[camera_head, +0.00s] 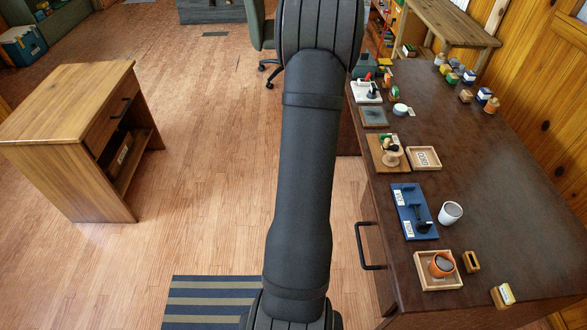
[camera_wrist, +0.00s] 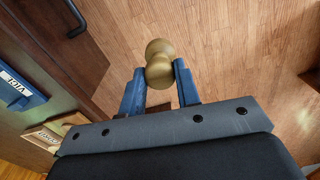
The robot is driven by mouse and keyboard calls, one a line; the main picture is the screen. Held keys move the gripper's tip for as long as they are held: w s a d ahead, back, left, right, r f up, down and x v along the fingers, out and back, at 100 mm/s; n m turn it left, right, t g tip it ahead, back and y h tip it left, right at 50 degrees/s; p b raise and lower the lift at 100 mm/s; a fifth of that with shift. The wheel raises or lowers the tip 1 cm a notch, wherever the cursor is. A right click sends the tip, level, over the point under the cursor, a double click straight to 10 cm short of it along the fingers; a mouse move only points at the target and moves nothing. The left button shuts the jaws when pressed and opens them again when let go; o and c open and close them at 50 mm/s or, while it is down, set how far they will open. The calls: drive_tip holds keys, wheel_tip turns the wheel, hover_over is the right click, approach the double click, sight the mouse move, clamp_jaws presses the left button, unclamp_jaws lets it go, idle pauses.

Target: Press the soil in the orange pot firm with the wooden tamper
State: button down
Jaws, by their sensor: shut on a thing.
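My gripper (camera_wrist: 159,72) shows in the wrist view with its blue fingers shut on a rounded, two-lobed, tan-gold piece, which I take for the wooden tamper (camera_wrist: 159,50). Behind it are floorboards, with the desk off to the left. In the head view my arm runs up the middle and my gripper cannot be made out. The orange pot (camera_head: 441,264) stands in a square light-wood tray (camera_head: 426,284) near the front of the dark desk. Dark soil shows inside the pot. The tamper is apart from the pot.
On the dark desk (camera_head: 520,210), a blue labelled board (camera_head: 403,225), a white cup (camera_head: 450,213) and a small wooden block (camera_head: 471,261) stand near the pot. Farther back is a board with a knobbed wooden piece (camera_head: 391,156). A drawer handle (camera_head: 363,247) juts out.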

drive_tip(key=s+d+r+m, duration=0.3)
drive_tip(key=s+d+r, duration=0.2)
drive_tip(key=s+d, duration=0.7)
drive_tip(key=s+d+r+m, duration=0.35)
drive_tip(key=s+d, duration=0.45)
drive_tip(key=d, duration=0.8)
drive_tip(key=s+d+r, duration=0.3)
drive_tip(key=s+d, duration=0.1)
drive_tip(key=s, duration=0.5)
drive_tip(key=shift+m, duration=0.45)
drive_tip(key=shift+s+f, duration=0.1)
drive_tip(key=shift+f, duration=2.9)
drive_tip(key=shift+f, duration=0.55)
drive_tip(key=shift+r, duration=0.15)
wheel_tip(320, 180, up, 4)
drive_tip(key=shift+f, duration=0.1)
